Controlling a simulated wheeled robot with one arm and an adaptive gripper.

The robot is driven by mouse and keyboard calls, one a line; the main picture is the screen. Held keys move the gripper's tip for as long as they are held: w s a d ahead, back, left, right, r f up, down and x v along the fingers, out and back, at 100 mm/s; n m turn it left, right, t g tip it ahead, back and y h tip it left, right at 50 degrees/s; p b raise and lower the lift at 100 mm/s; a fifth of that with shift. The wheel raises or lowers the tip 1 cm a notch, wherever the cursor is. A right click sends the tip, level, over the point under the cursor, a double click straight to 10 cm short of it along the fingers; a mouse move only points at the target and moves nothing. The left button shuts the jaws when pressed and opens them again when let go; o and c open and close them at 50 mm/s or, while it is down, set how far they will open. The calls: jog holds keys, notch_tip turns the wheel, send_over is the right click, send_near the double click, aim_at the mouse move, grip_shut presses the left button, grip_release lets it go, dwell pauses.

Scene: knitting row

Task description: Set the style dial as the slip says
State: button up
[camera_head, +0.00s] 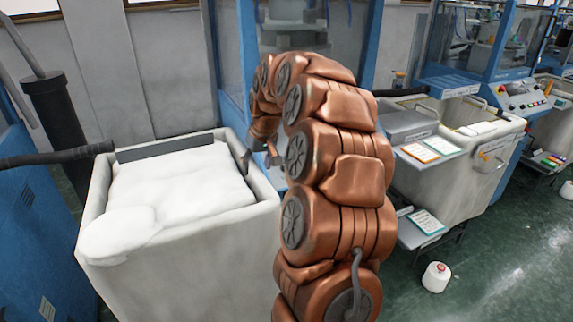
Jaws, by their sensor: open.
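My copper-coloured arm rises through the middle of the head view and bends over to the left. My gripper (259,158) hangs near the right rim of a white bin, partly hidden behind the arm, and looks open and empty. An orange-edged slip (421,152) lies on a shelf to the right of my arm, with a second sheet beside it. A teal-edged slip (426,222) lies on a lower shelf. Their writing is too small to read. A control panel (524,96) with small round controls is on the far blue machine; I cannot tell whether one is the style dial.
The white bin (88,205) filled with white cloth stands at left. Another pale bin (470,180) stands at right. A white cone or spool (436,277) sits on the green floor (510,280), which is mostly clear at lower right. A black post (58,120) stands at left.

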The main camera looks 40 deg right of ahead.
jog(key=d+f+m+h, duration=0.2)
jog(key=d, duration=1.2)
jog(key=shift+y, duration=0.3)
jog(key=shift+w+p+x, duration=0.2)
jog(key=shift+p+x, duration=0.3)
jog(key=shift+x, duration=0.75)
jog(key=shift+w+p+x, duration=0.15)
jog(key=shift+p+x, duration=0.3)
jog(key=shift+x, duration=0.85)
jog(key=shift+w+p+x, duration=0.2)
jog(key=shift+p+x, duration=0.3)
jog(key=shift+x, duration=0.75)
jog(key=shift+d+r+t, duration=0.1)
jog(key=shift+r+t, duration=0.1)
jog(key=shift+t, duration=0.1)
jog(key=shift+c, duration=0.2)
jog(key=c, duration=1)
grip_shut()
